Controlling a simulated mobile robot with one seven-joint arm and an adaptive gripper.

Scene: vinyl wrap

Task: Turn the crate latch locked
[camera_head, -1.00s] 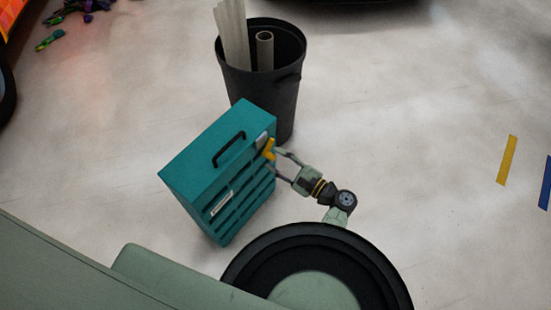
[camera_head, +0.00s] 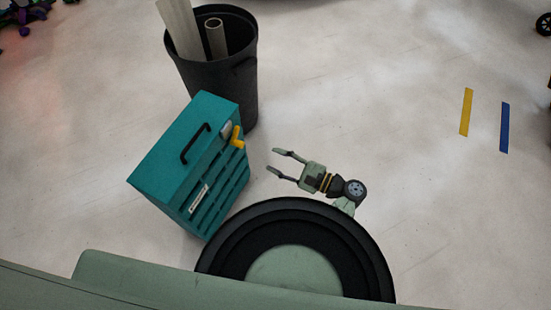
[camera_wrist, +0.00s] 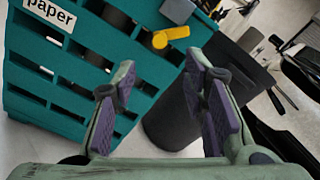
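The teal slatted crate (camera_head: 165,155) stands on the floor with a black handle on top. Its yellow latch (camera_head: 238,138) is on the slatted side near the top edge, beside a light grey plate (camera_head: 226,129). In the wrist view the latch (camera_wrist: 172,36) points right and slightly up from its round pivot, with the grey plate (camera_wrist: 178,10) above it. My gripper (camera_head: 273,160) is open and empty, to the right of the crate and clear of the latch. Both fingers (camera_wrist: 160,78) show in the wrist view with nothing between them.
A black bin (camera_head: 215,75) holding rolls stands right behind the crate. A "paper" label (camera_wrist: 49,14) is on the slatted side. Yellow tape (camera_head: 466,112) and blue tape (camera_head: 504,127) lie on the floor at right. The floor right of my gripper is clear.

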